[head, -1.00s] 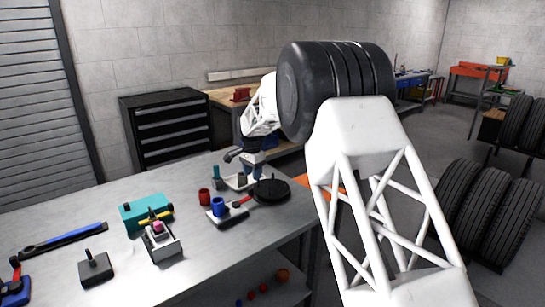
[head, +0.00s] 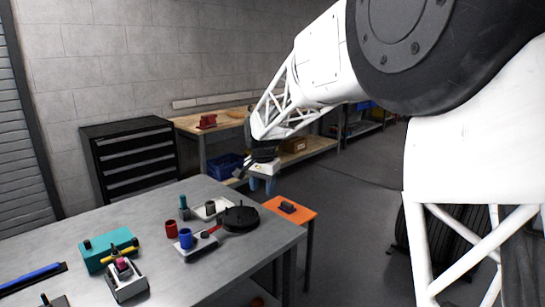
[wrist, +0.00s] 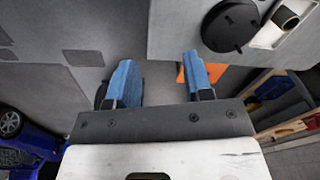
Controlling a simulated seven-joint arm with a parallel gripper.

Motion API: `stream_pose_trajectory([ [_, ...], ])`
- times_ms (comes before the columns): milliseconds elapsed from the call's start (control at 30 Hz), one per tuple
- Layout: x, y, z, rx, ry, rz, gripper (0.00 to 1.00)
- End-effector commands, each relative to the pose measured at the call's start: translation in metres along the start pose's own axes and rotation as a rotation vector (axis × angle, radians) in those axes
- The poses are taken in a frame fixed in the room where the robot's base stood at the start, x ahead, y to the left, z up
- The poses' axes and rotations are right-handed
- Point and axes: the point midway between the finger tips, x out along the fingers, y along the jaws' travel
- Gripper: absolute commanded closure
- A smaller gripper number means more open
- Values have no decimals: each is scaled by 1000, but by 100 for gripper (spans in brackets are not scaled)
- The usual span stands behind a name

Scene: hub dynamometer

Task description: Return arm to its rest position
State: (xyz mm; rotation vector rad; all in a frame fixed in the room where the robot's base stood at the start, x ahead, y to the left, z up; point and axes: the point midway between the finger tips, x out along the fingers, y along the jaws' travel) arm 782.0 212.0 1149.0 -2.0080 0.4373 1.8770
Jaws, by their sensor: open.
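My gripper (head: 262,184) hangs in the air past the right end of the grey workbench (head: 275,239) in the head view, pointing down. In the wrist view its two blue fingers (wrist: 160,82) are spread apart with nothing between them. The white and black links of my arm fill the upper right of the head view.
A black drawer cabinet (head: 134,160) stands behind. A blue car (wrist: 25,140) shows in the wrist view. Open floor lies right of the bench.

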Motion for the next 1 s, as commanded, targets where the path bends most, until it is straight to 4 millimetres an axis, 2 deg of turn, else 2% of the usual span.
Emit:
stream_pose_trajectory([
  [100, -17, 32, 14, -27, 10, -6, 53],
  [500, -53, 130, 66, -123, 41, -19, 53],
  [733, -66, 184, 101, -178, 61, -25, 53],
  [1000, -71, 245, 148, -243, 84, -27, 53],
])
